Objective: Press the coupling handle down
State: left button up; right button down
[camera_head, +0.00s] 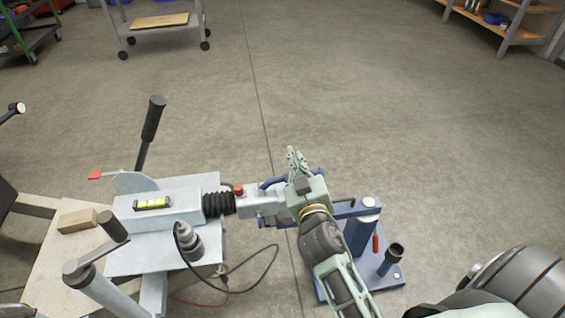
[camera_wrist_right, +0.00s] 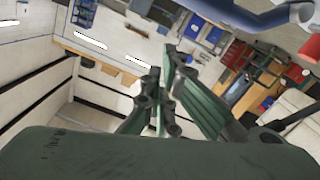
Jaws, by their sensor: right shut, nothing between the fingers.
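The trailer coupling (camera_head: 258,203) is a grey metal head in front of a black ribbed bellows. A blue curved handle (camera_head: 271,183), which looks like the coupling handle, lies along its top and appears raised a little. My right gripper (camera_head: 294,153) is shut and empty, with its fingers just beyond the handle. Its wrist covers the handle's right part and the coupling's front end, so I cannot tell whether they touch. In the right wrist view the gripper's fingers (camera_wrist_right: 163,85) are close together, and a blue bar (camera_wrist_right: 258,15) crosses the top right. My left gripper is out of view.
A black-gripped lever (camera_head: 152,120) stands up from the drawbar (camera_head: 165,220). A jockey wheel post (camera_head: 110,290) is at the lower left. A blue stand (camera_head: 385,270) with a post is under and right of my right arm.

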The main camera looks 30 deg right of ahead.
aim_at(313, 171)
jog(key=shift+s+d+f+m+b, duration=0.1)
jog(key=shift+s+d+f+m, duration=0.1)
jog(key=shift+d+f+m, duration=0.4)
jog(key=shift+s+d+f+m+b, duration=0.15)
jog(key=shift+d+f+m, duration=0.2)
jog(key=shift+d+f, duration=0.45)
jog(key=shift+s+d+f+m+b, duration=0.1)
jog(key=shift+s+d+f+m, duration=0.1)
jog(key=shift+d+f+m, duration=0.45)
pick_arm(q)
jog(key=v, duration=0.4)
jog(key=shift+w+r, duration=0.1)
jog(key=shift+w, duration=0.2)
pick_arm(e)
jog(key=shift+f, duration=0.25)
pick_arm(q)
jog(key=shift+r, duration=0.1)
